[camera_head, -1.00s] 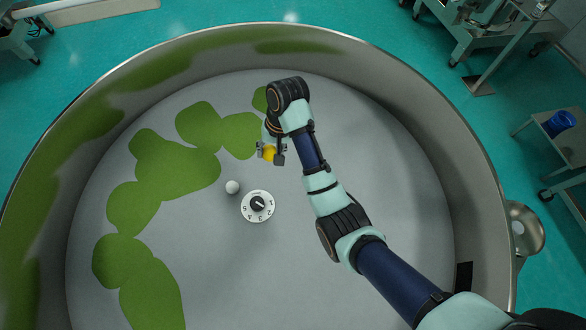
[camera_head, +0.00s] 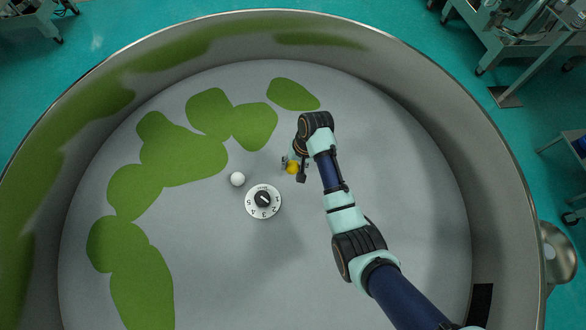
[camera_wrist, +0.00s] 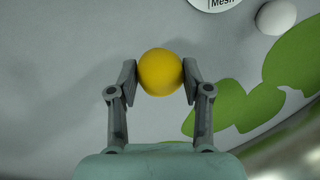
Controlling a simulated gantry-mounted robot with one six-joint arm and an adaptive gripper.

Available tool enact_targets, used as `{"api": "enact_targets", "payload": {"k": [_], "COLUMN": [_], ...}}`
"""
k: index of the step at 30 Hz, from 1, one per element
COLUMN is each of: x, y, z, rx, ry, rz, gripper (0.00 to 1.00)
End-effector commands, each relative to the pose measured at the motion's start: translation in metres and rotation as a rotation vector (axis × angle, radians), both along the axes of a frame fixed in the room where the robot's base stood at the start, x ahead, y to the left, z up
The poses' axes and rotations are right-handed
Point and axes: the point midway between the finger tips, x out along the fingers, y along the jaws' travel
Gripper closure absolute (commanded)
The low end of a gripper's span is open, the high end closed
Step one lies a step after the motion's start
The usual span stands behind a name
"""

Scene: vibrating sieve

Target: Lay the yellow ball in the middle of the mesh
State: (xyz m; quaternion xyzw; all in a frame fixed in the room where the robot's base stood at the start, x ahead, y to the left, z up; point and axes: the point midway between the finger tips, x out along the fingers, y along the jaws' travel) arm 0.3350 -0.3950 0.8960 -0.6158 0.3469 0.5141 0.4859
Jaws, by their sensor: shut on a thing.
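The yellow ball (camera_head: 291,168) is held between the two fingers of my gripper (camera_head: 294,168), at the end of my arm near the middle of the round sieve. In the wrist view the yellow ball (camera_wrist: 160,72) sits between the fingertips of my gripper (camera_wrist: 160,82), with a finger against each side. The grey mesh (camera_head: 370,190) is the broad floor inside the sieve's metal wall (camera_head: 425,110). The ball appears to be above the mesh; its exact height cannot be told.
A white ball (camera_head: 237,179) lies on the mesh left of my gripper. Green patches (camera_head: 185,155) cover the left and upper mesh. The right side of the mesh is bare.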

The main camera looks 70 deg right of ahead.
Motion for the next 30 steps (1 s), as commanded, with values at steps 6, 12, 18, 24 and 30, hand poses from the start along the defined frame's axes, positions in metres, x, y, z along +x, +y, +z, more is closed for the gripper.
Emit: {"api": "enact_targets", "payload": {"k": [6,12,18,24,30], "x": [0.0,0.0,0.0,0.0,0.0], "y": [0.0,0.0,0.0,0.0,0.0], "z": [-0.011,-0.044,-0.044,-0.047,-0.047], "rx": [0.0,0.0,-0.002,-0.001,-0.001], "ry": [0.0,0.001,-0.001,0.0,0.0], "rz": [0.0,0.0,0.0,0.0,0.0], "gripper": [0.86,0.86,0.86,0.43,0.26]}}
